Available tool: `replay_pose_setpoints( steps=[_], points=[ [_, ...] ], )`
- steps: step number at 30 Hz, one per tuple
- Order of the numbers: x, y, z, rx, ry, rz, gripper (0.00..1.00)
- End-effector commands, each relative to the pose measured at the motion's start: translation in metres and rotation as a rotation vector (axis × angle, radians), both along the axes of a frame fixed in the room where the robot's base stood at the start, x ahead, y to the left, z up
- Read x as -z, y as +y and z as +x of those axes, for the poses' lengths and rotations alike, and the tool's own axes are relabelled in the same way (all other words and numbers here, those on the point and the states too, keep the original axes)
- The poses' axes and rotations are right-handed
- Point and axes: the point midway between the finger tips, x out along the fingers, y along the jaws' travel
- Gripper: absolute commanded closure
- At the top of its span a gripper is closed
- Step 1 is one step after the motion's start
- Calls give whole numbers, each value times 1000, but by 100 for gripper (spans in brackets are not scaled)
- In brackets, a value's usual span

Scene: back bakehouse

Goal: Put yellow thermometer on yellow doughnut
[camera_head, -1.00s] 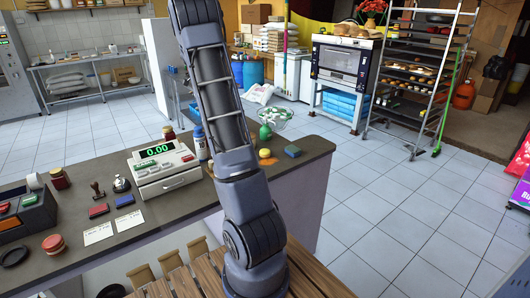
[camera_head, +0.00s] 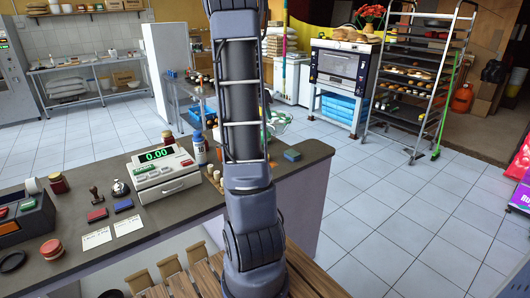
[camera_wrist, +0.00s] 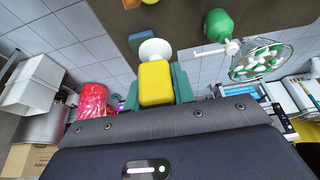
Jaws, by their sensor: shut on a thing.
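In the wrist view, my gripper (camera_wrist: 157,88) is shut on a yellow block-shaped thing (camera_wrist: 156,82) with a round white end, which I take to be the yellow thermometer. It is held between teal fingers, clear of the counter. At the top edge of the wrist view, small cut-off yellow and orange parts lie on the dark counter (camera_wrist: 182,22). I cannot tell whether one is the yellow doughnut. In the head view, my arm stands in front of that stretch of counter, and my gripper is hidden behind it.
A blue sponge-like block (camera_head: 292,155) lies near the counter's right end and shows in the wrist view (camera_wrist: 126,70). A rounded green object (camera_wrist: 217,25) stands on the counter. The cash register (camera_head: 162,174) and a blue-and-white bottle (camera_head: 199,149) stand left of my arm.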

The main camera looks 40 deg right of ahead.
Motion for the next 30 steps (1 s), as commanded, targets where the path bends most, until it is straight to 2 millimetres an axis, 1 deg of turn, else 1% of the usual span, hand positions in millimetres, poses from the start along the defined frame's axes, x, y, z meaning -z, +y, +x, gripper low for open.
replay_pose_setpoints(
  steps=[1, 3, 12, 15, 18, 21, 26, 30],
  points=[
    [13, 0, 0, 0, 4, 2, 100],
    [28, 0, -1, 2, 5, 2, 100],
    [93, 0, 0, 2, 5, 2, 100],
    [112, 0, 0, 0, 3, 1, 100],
    [126, 0, 0, 0, 2, 1, 100],
    [133, 0, 0, 1, 2, 1, 100],
    [141, 0, 1, 1, 1, 0, 100],
    [158, 0, 0, 0, 3, 1, 100]
  ],
)
